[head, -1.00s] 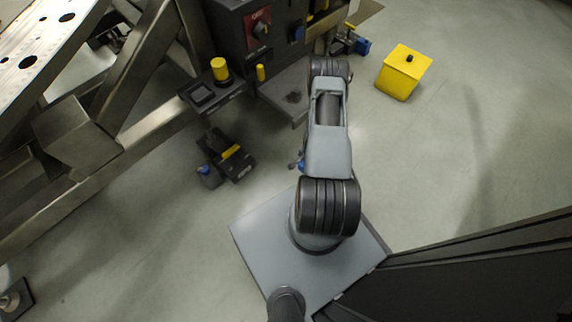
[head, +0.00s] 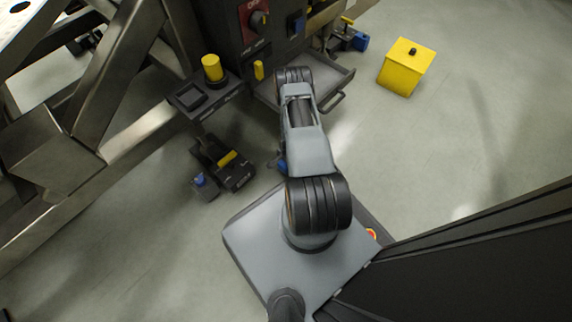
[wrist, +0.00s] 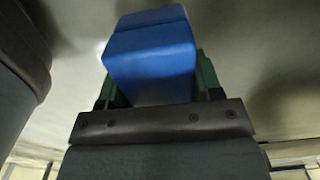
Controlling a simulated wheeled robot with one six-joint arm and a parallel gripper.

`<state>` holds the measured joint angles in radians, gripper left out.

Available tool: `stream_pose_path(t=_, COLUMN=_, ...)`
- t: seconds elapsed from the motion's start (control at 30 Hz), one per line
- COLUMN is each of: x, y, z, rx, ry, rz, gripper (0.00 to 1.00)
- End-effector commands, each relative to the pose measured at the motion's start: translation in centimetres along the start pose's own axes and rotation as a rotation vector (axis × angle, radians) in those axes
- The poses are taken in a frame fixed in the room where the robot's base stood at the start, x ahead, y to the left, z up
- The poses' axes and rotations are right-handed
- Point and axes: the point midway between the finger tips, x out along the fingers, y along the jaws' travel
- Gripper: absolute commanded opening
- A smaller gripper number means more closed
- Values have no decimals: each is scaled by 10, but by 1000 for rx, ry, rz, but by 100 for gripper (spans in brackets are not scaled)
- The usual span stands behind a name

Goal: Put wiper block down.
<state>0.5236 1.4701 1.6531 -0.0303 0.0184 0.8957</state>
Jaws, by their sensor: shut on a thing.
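The wiper block (wrist: 150,60) is a blue block, seen close up in the wrist view. My gripper (wrist: 158,82) is shut on it, with green finger pads on either side. In the head view a small bit of blue (head: 282,166) shows at the left edge of my arm; it looks like the held block. The rest of the gripper is hidden behind my arm there. I cannot tell how high the block is above what lies below it.
A dark console (head: 268,45) with a red switch plate stands at the top, its grey tray (head: 333,84) with a handle sticking out. A bracket (head: 192,97) carries a yellow cylinder (head: 212,69). A black pedal unit (head: 232,172), a yellow box (head: 402,70) and a steel frame (head: 120,140) stand around. Floor at right is clear.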

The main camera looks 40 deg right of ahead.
Motion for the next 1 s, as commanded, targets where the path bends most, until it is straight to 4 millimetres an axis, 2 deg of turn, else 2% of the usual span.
stream_pose_path(t=0.3, x=39, y=-2, z=0, rx=6, ry=0, rz=0, gripper=30)
stream_pose_path(t=0.73, x=41, y=-2, z=-1, rx=5, ry=0, rz=0, gripper=30)
stream_pose_path(t=0.77, x=42, y=-2, z=0, rx=5, ry=0, rz=0, gripper=60)
stream_pose_path(t=1.0, x=41, y=-2, z=0, rx=3, ry=0, rz=0, gripper=83)
